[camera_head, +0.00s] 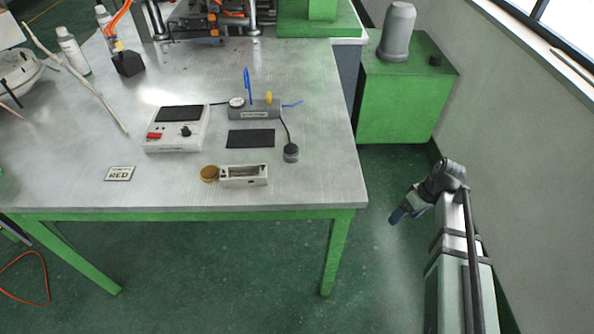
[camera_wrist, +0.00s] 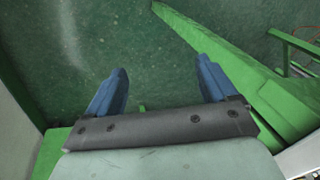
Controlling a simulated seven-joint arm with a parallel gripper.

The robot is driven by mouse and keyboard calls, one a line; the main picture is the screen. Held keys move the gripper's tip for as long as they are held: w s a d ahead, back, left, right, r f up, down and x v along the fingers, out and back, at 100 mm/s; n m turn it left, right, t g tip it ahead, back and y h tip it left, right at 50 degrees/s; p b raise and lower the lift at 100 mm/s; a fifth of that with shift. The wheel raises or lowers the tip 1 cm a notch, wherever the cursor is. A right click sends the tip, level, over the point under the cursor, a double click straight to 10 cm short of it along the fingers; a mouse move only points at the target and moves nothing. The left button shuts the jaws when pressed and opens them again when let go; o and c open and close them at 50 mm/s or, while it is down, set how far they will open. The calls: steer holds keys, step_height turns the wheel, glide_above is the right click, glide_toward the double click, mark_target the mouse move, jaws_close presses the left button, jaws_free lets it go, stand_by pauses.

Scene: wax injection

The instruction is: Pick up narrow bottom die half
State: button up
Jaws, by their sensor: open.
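A pale grey, narrow rectangular block (camera_head: 243,175) with a long recess in its top lies near the front edge of the table. It looks like the die half, but I cannot tell for certain whether it is one half or several parts. A round brass-coloured piece (camera_head: 209,173) sits at its left end. My gripper (camera_head: 396,216) hangs off the table's right side, well apart from the block. In the wrist view its two blue fingers (camera_wrist: 162,84) are spread with nothing between them, over the green floor. The block is not in the wrist view.
The metal table (camera_head: 300,190) has a green frame. Behind the block are a black pad (camera_head: 250,138), a control box (camera_head: 177,130), a grey fixture with a gauge (camera_head: 255,109) and a small dark weight (camera_head: 291,153). A green cabinet (camera_head: 405,95) stands right.

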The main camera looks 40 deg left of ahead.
steer(key=a+r+n+y, duration=0.1)
steer(key=a+r+n, duration=0.2)
steer(key=a+r, duration=0.75)
step_height(320, 180, up, 18)
steer(key=n+t+h, duration=0.2)
steer(key=n+h, duration=0.1)
steer(key=n, duration=0.8)
glide_above(243, 172)
steer(key=d, duration=0.2)
steer(key=shift+s+a+f, duration=0.1)
steer(key=shift+s+f, duration=0.05)
steer(key=shift+f, duration=2.05)
steer(key=shift+s+f, duration=0.15)
steer(key=shift+f, duration=2.1)
steer(key=shift+s+a+f, duration=0.1)
steer(key=shift+s+f, duration=0.05)
steer(key=shift+f, duration=2.05)
steer(key=shift+f, duration=0.25)
steer(key=c, duration=1.4)
